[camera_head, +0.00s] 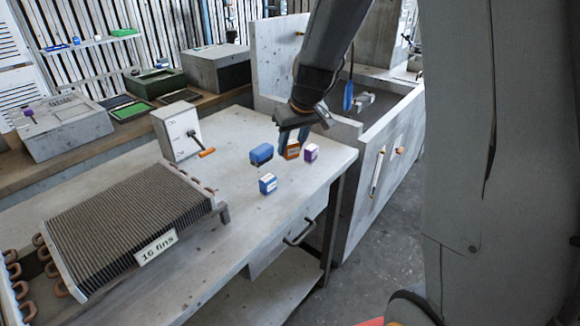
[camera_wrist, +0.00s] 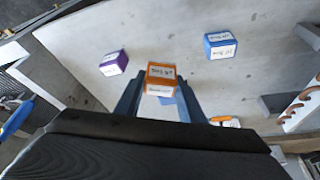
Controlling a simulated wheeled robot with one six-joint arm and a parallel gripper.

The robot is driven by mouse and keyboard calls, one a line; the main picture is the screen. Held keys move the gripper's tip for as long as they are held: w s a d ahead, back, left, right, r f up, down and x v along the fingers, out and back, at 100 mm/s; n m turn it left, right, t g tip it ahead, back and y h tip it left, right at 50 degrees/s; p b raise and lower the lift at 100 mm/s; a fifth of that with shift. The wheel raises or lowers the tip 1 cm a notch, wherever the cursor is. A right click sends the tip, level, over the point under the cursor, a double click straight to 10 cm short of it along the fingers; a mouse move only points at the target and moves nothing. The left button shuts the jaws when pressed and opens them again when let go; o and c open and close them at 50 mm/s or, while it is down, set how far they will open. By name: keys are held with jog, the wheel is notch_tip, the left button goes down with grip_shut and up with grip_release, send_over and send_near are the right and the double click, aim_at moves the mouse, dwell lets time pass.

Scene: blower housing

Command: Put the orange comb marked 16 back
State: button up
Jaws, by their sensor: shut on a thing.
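The orange comb (camera_head: 292,151) is a small block with a white label, held between the blue fingers of my gripper (camera_head: 291,146) near the far right end of the bench. In the wrist view the orange comb (camera_wrist: 160,77) sits between the two fingertips, its label facing the camera; the print is too small to read surely. My gripper is shut on it. I cannot tell whether the comb touches the bench top. The finned coil (camera_head: 130,225), with a plate reading "16 fins", lies on the bench at left.
A purple block (camera_head: 311,152) stands just right of the gripper. A blue-and-white block (camera_head: 268,184) stands in front, and a larger blue thing (camera_head: 261,154) is close on the left. A grey box with an orange-handled crank (camera_head: 180,130) stands behind the coil. The bench front is clear.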

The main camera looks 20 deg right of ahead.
aim_at(293, 155)
jog(key=shift+f, duration=3.1)
jog(key=shift+f, duration=0.15)
jog(key=o, duration=1.2)
jog(key=shift+s+r, duration=0.15)
jog(key=shift+r, duration=0.4)
jog(key=b+v, duration=0.1)
jog(key=v, duration=1)
jog(key=s+f+m+g, duration=0.1)
jog(key=s+f, duration=0.1)
jog(key=s, duration=0.5)
jog(key=s+f+g, duration=0.1)
jog(key=s+f, duration=0.2)
jog(key=s, duration=0.4)
jog(key=s+a+f+m+g+h, duration=0.1)
jog(key=s+f, duration=0.2)
jog(key=s, duration=0.4)
jog(key=shift+f+m, duration=0.2)
jog(key=shift+m, duration=0.1)
jog(key=shift+w+a, duration=0.1)
